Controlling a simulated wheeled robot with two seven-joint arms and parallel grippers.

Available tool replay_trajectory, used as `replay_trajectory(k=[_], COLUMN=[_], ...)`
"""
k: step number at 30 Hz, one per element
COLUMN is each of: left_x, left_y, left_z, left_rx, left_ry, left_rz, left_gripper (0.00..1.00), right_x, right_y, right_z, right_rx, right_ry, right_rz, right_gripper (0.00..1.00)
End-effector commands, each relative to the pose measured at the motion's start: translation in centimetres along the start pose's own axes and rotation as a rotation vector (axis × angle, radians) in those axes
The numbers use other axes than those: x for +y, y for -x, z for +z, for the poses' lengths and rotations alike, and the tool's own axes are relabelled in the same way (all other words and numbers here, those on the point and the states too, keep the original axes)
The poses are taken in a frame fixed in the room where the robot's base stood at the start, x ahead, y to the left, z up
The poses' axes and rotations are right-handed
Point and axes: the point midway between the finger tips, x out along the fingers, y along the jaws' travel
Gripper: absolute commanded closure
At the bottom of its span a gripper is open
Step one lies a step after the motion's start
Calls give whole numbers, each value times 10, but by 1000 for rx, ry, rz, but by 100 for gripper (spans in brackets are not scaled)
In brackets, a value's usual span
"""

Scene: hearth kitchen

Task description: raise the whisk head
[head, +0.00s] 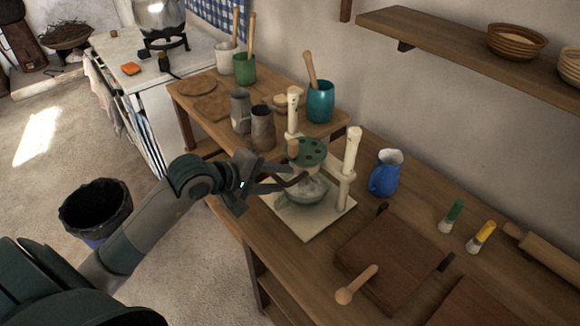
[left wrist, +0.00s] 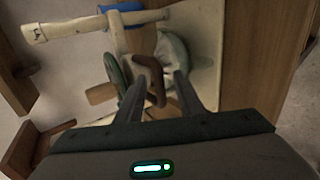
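The whisk stand is a cream frame with two upright posts (head: 350,165) on a square base (head: 318,228). Its whisk head has a green disc with holes (head: 309,152) between the posts; the disc shows edge-on in the left wrist view (left wrist: 113,72). A pale bowl (head: 303,192) sits below the disc on the base. A brown curved handle (head: 292,182) sticks out toward my left gripper (head: 272,179). In the left wrist view the handle (left wrist: 150,78) lies between the open fingers (left wrist: 160,88); I cannot tell whether they touch it. My right gripper is out of view.
A blue jug (head: 385,173) stands right of the stand. A wooden board (head: 383,250) and a wooden spoon (head: 355,285) lie in front. Two grey mugs (head: 262,128) and a teal pot (head: 320,103) stand behind. A shelf (head: 440,37) overhangs the back wall.

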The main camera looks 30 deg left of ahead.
Motion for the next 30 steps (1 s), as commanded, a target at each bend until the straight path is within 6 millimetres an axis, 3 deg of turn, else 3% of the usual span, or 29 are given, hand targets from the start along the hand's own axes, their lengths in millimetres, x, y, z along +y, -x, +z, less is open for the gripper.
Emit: replay_trajectory(k=[2, 3, 7, 30], left_x=[0, 0, 0, 18], left_y=[0, 0, 0, 12], left_z=[0, 0, 0, 0], left_rx=[0, 0, 0, 1], left_ry=[0, 0, 0, 1], left_rz=[0, 0, 0, 0], left_gripper=[66, 70, 100, 100], right_x=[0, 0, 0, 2], right_y=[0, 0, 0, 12], right_z=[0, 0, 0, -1], right_rx=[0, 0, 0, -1], right_ry=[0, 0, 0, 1], right_rz=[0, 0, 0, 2], right_gripper=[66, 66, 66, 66])
